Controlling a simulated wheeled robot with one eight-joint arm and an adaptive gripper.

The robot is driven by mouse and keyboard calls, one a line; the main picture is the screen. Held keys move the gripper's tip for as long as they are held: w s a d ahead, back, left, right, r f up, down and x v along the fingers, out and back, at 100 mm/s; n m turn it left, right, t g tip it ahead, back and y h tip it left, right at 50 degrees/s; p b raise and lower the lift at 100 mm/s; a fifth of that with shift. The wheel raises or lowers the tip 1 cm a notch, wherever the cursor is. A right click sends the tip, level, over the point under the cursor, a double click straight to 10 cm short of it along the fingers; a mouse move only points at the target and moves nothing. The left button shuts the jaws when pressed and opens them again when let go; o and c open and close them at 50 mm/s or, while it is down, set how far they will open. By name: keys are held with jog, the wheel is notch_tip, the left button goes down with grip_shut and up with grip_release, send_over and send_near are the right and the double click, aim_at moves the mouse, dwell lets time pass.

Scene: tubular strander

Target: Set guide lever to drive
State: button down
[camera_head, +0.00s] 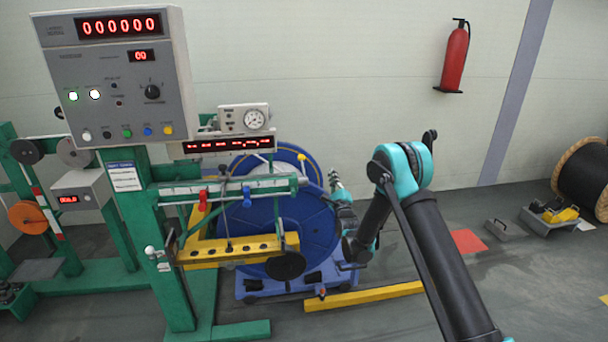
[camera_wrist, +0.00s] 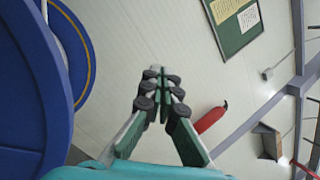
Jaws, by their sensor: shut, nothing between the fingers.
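The traverse guide assembly stands at centre left in the head view, with a green and silver rail (camera_head: 240,188) above a yellow perforated beam (camera_head: 225,251). A red knob (camera_head: 203,195) and a blue knob (camera_head: 246,194) sit along the rail. I cannot tell for sure which part is the guide lever, or its setting. My gripper (camera_head: 334,178) points upward beside the right edge of the blue reel (camera_head: 318,222), apart from the rail. In the wrist view my gripper (camera_wrist: 155,76) is shut with its fingertips together and nothing between them.
A grey control box (camera_head: 115,75) stands on a green post at left. A gauge box (camera_head: 245,118) sits above the rail. A yellow floor bar (camera_head: 365,296) lies below the reel. A fire extinguisher (camera_head: 454,58) hangs on the wall.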

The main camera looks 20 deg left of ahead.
aim_at(304, 172)
jog(key=s+a+f+m+t+y, duration=0.3)
jog(key=s+a+f+m, duration=0.3)
jog(key=s+f, duration=0.2)
jog(key=shift+s+a+f+y, duration=0.15)
jog(key=shift+s+f+y, duration=0.2)
jog(key=shift+s, duration=0.45)
jog(key=shift+w+a+r, duration=0.65)
jog(key=shift+r, duration=1.1)
jog(key=shift+w+a+r, duration=0.6)
jog(key=shift+r, duration=1.1)
jog(key=shift+w+a+r, duration=0.65)
jog(key=shift+r, duration=1.1)
jog(key=shift+s+a+r, duration=0.1)
